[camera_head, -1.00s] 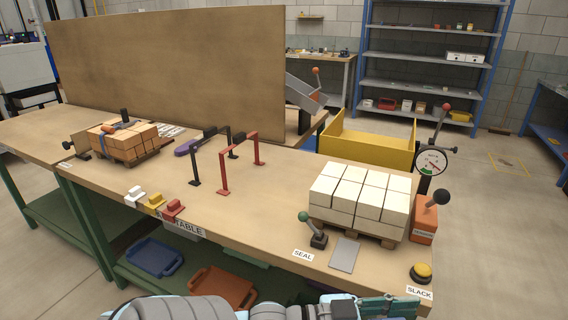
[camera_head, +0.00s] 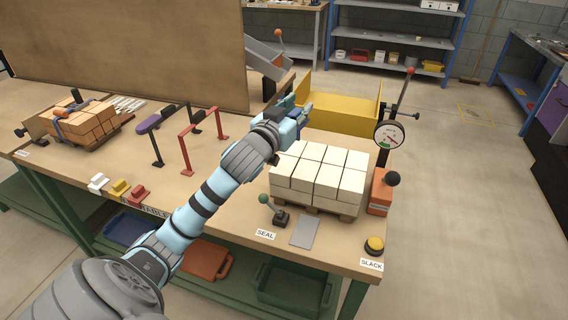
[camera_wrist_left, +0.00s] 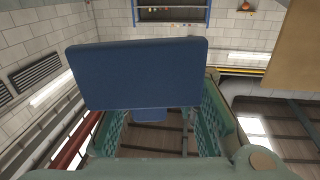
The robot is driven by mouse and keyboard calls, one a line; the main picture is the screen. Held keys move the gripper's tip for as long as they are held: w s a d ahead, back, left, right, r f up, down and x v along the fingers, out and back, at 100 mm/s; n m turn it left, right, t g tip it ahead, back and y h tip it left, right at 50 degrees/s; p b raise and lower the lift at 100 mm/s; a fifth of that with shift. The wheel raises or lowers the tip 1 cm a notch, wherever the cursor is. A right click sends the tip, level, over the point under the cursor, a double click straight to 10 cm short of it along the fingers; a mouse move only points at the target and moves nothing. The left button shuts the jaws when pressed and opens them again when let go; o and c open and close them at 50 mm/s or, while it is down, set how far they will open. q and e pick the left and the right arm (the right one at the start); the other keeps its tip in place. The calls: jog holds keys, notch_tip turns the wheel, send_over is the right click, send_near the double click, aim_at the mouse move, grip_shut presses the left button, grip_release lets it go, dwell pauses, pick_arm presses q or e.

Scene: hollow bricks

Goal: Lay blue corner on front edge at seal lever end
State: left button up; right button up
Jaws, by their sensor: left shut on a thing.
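My left gripper (camera_head: 298,114) is above the table, at the back left of the white brick stack (camera_head: 320,172) in the head view. In the left wrist view its green fingers (camera_wrist_left: 160,125) are shut on the blue corner (camera_wrist_left: 138,73), a flat dark blue piece with rounded corners. The corner is hard to make out in the head view. The white bricks stand on a wooden pallet, their top front edge clear of any corner. The seal lever (camera_head: 264,199), with a green knob, stands by the stack's front left. My right gripper is not in view.
A grey plate (camera_head: 304,232) lies before the stack. A yellow slack button (camera_head: 374,245) is at the front right. A gauge (camera_head: 389,135) and an orange box (camera_head: 380,192) stand right of the stack. A red frame (camera_head: 200,140) stands on the left.

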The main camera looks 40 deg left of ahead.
pick_arm(q)
jog(key=a+r+n+y, duration=0.2)
jog(key=a+r+y, duration=0.1)
jog(key=a+r, duration=0.15)
jog(key=shift+g, duration=0.3)
jog(key=f+b, duration=0.1)
jog(key=f, duration=0.5)
jog(key=f+b, duration=0.1)
jog(key=f, duration=0.5)
jog(key=f+b, duration=0.2)
jog(key=f, duration=0.4)
jog(key=shift+w+d+f, duration=0.1)
jog(key=shift+w+f, duration=0.3)
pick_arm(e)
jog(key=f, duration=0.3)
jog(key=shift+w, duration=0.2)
pick_arm(q)
jog(key=o, duration=1.1)
jog(key=shift+o, duration=0.2)
jog(key=shift+s, duration=0.1)
jog(key=v, duration=1.2)
jog(key=shift+r, duration=0.2)
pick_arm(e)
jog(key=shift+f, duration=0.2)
